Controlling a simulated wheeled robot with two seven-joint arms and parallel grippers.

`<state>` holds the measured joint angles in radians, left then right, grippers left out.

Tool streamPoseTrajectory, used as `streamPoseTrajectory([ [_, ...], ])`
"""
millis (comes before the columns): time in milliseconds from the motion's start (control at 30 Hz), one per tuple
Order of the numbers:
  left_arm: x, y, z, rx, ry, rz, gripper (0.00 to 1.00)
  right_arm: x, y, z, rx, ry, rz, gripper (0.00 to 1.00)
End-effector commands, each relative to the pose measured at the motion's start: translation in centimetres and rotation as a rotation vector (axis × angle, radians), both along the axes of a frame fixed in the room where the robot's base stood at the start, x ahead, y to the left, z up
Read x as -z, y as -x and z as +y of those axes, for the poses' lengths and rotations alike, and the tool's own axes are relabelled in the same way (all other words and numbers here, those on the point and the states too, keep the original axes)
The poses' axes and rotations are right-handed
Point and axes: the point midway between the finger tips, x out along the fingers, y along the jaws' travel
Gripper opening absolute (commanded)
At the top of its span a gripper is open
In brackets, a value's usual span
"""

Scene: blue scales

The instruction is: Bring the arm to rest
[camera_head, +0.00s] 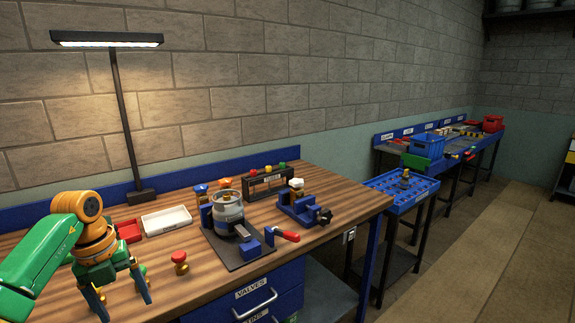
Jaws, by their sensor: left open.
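My left arm, green with orange joints, comes in from the left in the head view. Its left gripper (118,298) points down over the left part of the wooden workbench (340,199). The fingers are apart, with no object seen held between them. A red-topped brass valve piece (180,262) stands on the bench just right of the gripper, apart from it. Small brass and red pieces show behind the fingers, partly hidden. My right gripper is not in view.
A white tray (167,221) and red bin (129,231) lie behind the gripper. A clamped metal vessel (228,208), a blue vise (298,207) and a tube rack (270,181) stand right. A lamp post (124,125) rises behind. A blue cart (403,188) stands beyond.

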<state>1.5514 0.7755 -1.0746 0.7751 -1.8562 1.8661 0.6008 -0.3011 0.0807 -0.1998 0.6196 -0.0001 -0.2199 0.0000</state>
Motion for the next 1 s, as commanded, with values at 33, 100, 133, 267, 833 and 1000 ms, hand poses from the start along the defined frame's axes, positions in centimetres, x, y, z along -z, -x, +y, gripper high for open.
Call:
streamPoseTrajectory([
  [33,0.5,-0.3,-0.6,0.014,0.02,-0.007,0.82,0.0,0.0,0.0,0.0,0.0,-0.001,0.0],
  [100,1.4,-0.8,-1.7,0.036,0.056,-0.02,0.82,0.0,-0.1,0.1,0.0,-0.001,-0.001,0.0],
  [133,1.8,-1.0,-2.2,0.046,0.077,-0.026,0.82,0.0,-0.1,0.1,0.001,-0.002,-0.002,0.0],
  [267,3.8,-2.2,-5.1,0.092,0.179,-0.063,0.82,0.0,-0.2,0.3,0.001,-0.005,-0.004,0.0],
  [833,26.8,-3.2,-19.8,-1.038,1.094,-0.413,0.82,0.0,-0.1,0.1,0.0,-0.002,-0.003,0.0],
  [1000,37.5,6.3,-15.7,-1.589,0.853,-0.327,0.82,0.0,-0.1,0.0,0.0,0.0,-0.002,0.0],
])
